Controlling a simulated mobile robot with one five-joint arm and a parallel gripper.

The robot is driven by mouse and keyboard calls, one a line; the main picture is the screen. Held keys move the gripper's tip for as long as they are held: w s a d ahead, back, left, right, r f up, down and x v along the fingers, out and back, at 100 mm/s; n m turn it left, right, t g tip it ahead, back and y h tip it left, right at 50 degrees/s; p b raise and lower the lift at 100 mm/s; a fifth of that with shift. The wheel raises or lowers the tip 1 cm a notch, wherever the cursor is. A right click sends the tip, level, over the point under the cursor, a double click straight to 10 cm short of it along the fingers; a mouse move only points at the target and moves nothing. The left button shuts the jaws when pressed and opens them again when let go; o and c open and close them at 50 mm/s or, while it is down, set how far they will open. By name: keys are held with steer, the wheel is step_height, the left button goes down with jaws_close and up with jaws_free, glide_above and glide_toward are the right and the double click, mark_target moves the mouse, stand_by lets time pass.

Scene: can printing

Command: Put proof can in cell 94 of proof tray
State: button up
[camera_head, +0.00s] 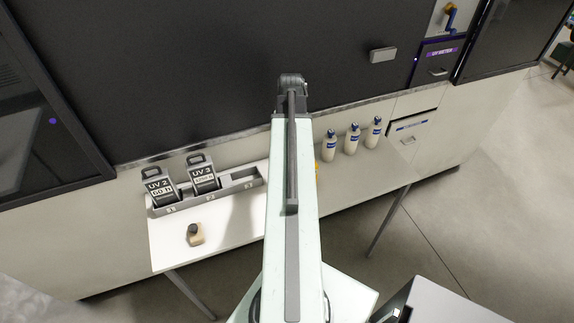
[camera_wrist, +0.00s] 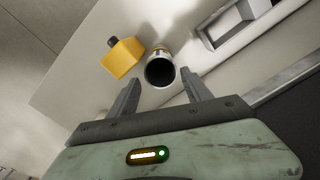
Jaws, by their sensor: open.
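In the wrist view, an open-topped can (camera_wrist: 161,69) stands on the white table, its dark mouth facing the camera and a bit of printed, yellowish side showing. I cannot read its print, so whether it is the proof can is unclear. My gripper (camera_wrist: 159,77) is open, its two fingers on either side of the can's mouth in the picture; contact or height above it cannot be told. In the head view my arm hides the gripper and the can. No proof tray with numbered cells can be recognised in either view.
A grey rack (camera_head: 207,198) on the white table (camera_head: 243,226) holds UV 2 (camera_head: 159,187) and UV 3 (camera_head: 203,175) containers. Several pale bottles (camera_head: 352,139) stand right. A yellow dark-capped container (camera_wrist: 122,57) is near the can.

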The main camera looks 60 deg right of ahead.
step_height(320, 180, down, 12)
steer(key=b, duration=1)
steer(key=shift+r+b, duration=0.2)
steer(key=shift+b, duration=0.1)
steer(key=shift+r, duration=0.2)
steer(key=c, duration=1.1)
step_height(320, 180, up, 18)
steer(key=p, duration=1.8)
